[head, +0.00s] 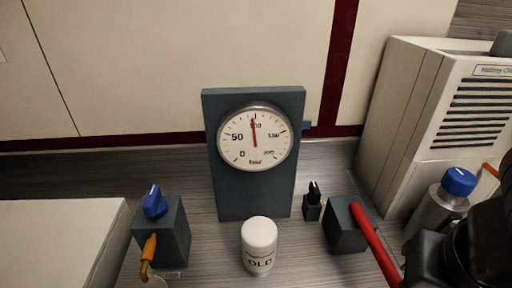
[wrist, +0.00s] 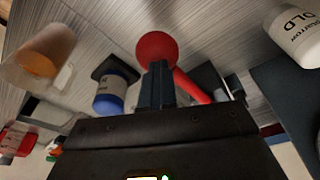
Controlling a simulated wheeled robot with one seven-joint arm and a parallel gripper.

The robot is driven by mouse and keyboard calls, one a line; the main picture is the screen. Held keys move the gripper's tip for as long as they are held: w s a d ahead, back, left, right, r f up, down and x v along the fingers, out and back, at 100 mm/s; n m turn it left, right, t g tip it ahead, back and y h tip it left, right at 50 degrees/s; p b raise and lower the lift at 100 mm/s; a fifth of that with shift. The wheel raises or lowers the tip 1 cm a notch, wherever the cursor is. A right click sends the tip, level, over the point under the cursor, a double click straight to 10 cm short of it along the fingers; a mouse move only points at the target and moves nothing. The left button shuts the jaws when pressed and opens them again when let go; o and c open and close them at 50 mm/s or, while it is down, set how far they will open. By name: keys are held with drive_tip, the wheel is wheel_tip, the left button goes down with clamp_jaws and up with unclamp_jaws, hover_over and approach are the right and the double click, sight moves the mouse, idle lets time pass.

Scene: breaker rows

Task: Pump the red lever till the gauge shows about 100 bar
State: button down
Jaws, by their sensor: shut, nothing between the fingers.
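The gauge (head: 255,138) is a round white dial on a dark blue upright panel. Its red needle points almost straight up, at about the 100 mark. The red lever (head: 372,240) comes out of a dark blue block (head: 345,228) and slopes down to the right, its far end hidden by my arm. In the wrist view the lever's red ball end (wrist: 157,47) and red rod (wrist: 192,88) show just past my gripper (wrist: 158,70). My gripper is shut and empty, its fingertips at the ball; I cannot tell if they touch it.
A white bottle marked OLD (head: 259,247) stands before the gauge. A block with a blue knob (head: 155,203) and orange handle is left. A small black switch (head: 313,197) stands by the lever block. A vented cabinet (head: 410,110) and blue-capped bottle (head: 459,182) are right.

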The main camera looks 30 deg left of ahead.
drive_tip(key=shift+w, duration=0.1)
drive_tip(key=shift+r+p, duration=2.55)
drive_tip(key=shift+r, duration=0.1)
wheel_tip(320, 180, up, 5)
drive_tip(key=p, duration=0.4)
drive_tip(key=shift+p, duration=0.4)
